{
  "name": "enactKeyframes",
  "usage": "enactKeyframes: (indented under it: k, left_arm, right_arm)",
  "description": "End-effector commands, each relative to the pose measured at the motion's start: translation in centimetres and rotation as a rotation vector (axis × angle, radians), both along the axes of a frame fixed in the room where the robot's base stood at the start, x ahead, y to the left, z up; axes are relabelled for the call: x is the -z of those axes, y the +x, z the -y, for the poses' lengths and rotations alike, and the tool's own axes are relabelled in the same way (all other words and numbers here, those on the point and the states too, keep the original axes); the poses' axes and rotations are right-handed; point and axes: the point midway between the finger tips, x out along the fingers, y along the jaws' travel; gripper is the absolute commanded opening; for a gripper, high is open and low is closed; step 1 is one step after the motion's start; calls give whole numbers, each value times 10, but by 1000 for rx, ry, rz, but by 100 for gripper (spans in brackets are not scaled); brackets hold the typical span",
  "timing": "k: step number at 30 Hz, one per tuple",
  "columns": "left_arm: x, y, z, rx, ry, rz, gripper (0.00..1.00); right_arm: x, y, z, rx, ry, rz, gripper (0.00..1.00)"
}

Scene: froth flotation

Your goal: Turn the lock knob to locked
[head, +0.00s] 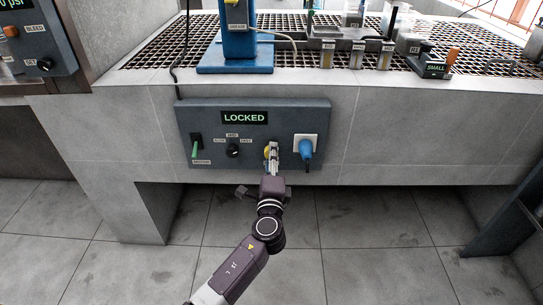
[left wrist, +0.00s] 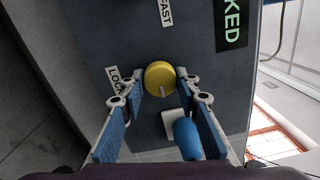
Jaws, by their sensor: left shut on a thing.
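The lock knob (left wrist: 160,78) is a round yellow knob with a pale pointer mark, on a dark grey panel (head: 220,108) on the bench front. In the head view only a yellow edge of the knob (head: 267,153) shows beside my fingers. My left gripper (head: 272,154) reaches up to it from below. In the left wrist view its two fingers (left wrist: 160,88) are shut on the knob, one on each side. A "LOCK" label (left wrist: 115,79) is partly covered by a finger. The panel display (head: 245,117) reads "LOCKED" in green. My right gripper is not in view.
Right of the knob is a blue plug in a white socket (head: 306,147). Left of it are a black dial (head: 233,151) and a green-handled switch (head: 196,148). A blue stand (head: 235,55) is on the grated bench above. The tiled floor below is clear.

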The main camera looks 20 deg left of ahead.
Motion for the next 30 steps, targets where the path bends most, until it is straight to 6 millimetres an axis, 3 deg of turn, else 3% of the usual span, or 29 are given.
enactKeyframes:
  k: [6, 7, 12, 23, 30]
  left_arm:
    - [2, 0, 1, 3, 2, -3, 5]
    - [2, 0, 1, 3, 2, -3, 31]
    - [1, 0, 1, 2, 0, -3, 47]
    - [1, -6, 2, 1, -1, -1, 47]
    - [4, -47, 14, 2, -2, -4, 47]
  right_arm:
    - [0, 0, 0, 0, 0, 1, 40]
    - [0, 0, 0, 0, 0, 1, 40]
    - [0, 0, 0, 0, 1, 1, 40]
    - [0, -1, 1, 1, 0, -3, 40]
    - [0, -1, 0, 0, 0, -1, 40]
